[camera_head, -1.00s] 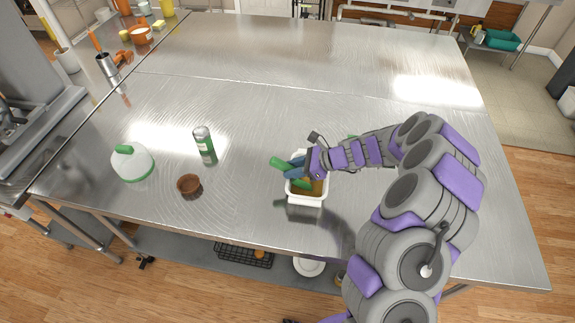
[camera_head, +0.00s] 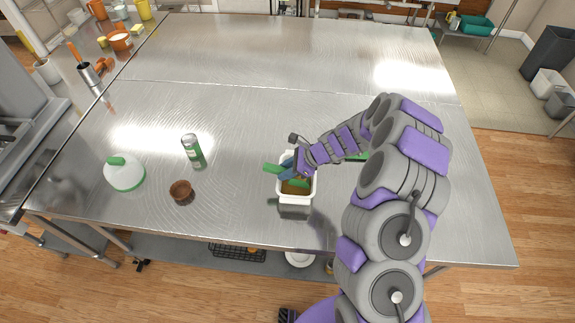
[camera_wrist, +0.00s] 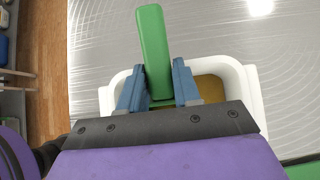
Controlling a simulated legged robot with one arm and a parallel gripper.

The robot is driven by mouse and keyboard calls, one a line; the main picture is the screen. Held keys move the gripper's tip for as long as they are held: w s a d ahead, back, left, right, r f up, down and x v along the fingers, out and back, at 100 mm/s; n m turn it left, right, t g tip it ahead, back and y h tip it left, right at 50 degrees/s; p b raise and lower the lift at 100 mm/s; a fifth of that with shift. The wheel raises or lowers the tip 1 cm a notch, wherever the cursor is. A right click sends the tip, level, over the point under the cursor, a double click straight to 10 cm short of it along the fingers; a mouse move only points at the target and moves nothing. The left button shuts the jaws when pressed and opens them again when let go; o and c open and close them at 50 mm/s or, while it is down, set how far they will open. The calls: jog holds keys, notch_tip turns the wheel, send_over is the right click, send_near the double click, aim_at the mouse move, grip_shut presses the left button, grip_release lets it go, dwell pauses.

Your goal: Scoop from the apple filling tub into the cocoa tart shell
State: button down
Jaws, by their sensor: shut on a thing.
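My gripper (camera_head: 287,171) is shut on the handle of a green tool (camera_head: 272,168). Its blue fingers (camera_wrist: 158,85) press on both sides of the green handle (camera_wrist: 153,45) in the wrist view. The tool is over the white tub (camera_head: 296,200), which holds a brown filling (camera_head: 297,187). The tool's lower end is hidden by the gripper in the wrist view, so I cannot tell how deep it sits. The tub also shows in the wrist view (camera_wrist: 245,80). The small brown tart shell (camera_head: 180,191) stands on the steel table to the left of the tub.
A green item (camera_head: 357,157) lies partly behind my arm. The steel table (camera_head: 270,100) is clear behind the tub.

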aim_at(275, 167)
jog(key=shift+a+r+h+p, duration=0.35)
jog(key=shift+h+p, duration=0.65)
jog(key=shift+p, duration=1.6)
jog(key=p, duration=0.1)
jog(key=r+p, duration=0.1)
jog(key=p, duration=0.1)
jog(key=shift+a+h, duration=0.3)
jog(key=shift+h, duration=0.1)
jog(key=a+r+h+p, duration=0.1)
jog(key=p, duration=0.5)
jog(key=shift+r, duration=0.3)
jog(key=shift+r+h+p, duration=0.1)
jog(key=shift+h+p, duration=0.2)
jog(key=shift+p, duration=0.05)
jog(key=shift+a+r+p, duration=0.1)
jog(key=shift+a+p, duration=0.05)
jog(key=shift+p, duration=0.95)
jog(key=shift+w+h, duration=0.1)
jog(key=shift+h, duration=0.2)
